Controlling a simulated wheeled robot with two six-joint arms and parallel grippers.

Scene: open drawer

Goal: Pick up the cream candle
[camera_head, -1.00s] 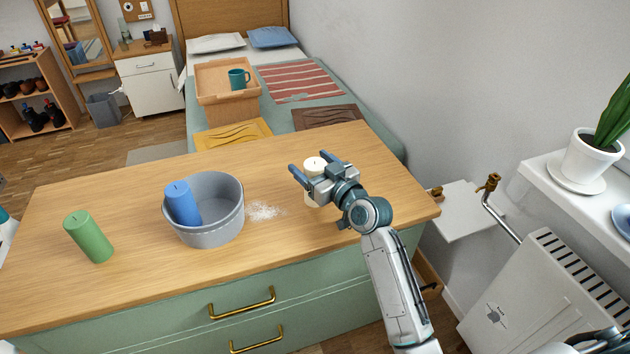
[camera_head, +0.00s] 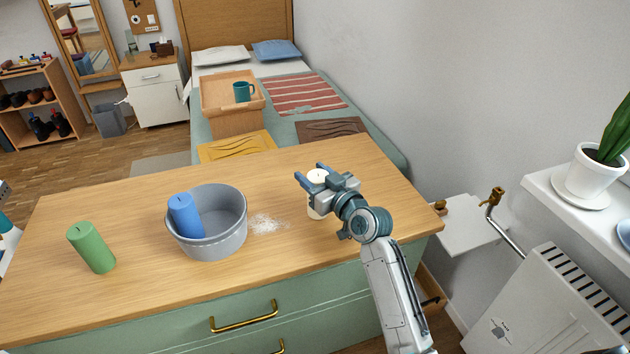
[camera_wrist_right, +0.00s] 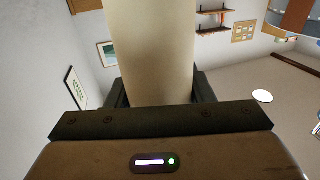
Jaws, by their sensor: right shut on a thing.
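The cream candle (camera_head: 317,177) stands upright on the right part of the wooden dresser top, partly hidden by my right gripper (camera_head: 311,180). My right gripper is shut on the candle, with a finger on each side of it. In the right wrist view the candle (camera_wrist_right: 151,50) fills the space between the dark fingers. Whether its base touches the top is hard to tell.
A grey bowl (camera_head: 226,243) with a blue candle (camera_head: 185,215) leaning in it stands mid-dresser, beside spilled white powder (camera_head: 265,223). A green candle (camera_head: 92,247) stands at the left. The wooden dresser top (camera_head: 150,300) is clear in front. A potted plant (camera_head: 595,170) stands on the right sill.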

